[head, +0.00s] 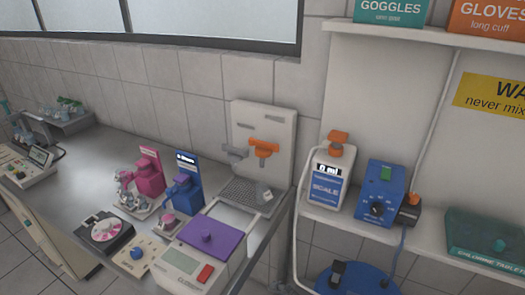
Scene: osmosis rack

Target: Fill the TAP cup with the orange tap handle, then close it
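The orange tap handle (263,147) sits on a pale upright panel (277,117) against the tiled wall. A grey tap (235,154) is beside it on the left. A small light cup (264,192) stands on the drip grate (240,192) below the taps, toward the right side; its label and any liquid in it are too small to make out. No water stream is visible at the taps. Neither of my grippers is in view.
A purple-lidded device (210,236) stands in front of the grate. Pink (151,175) and blue (187,181) devices stand to its left.

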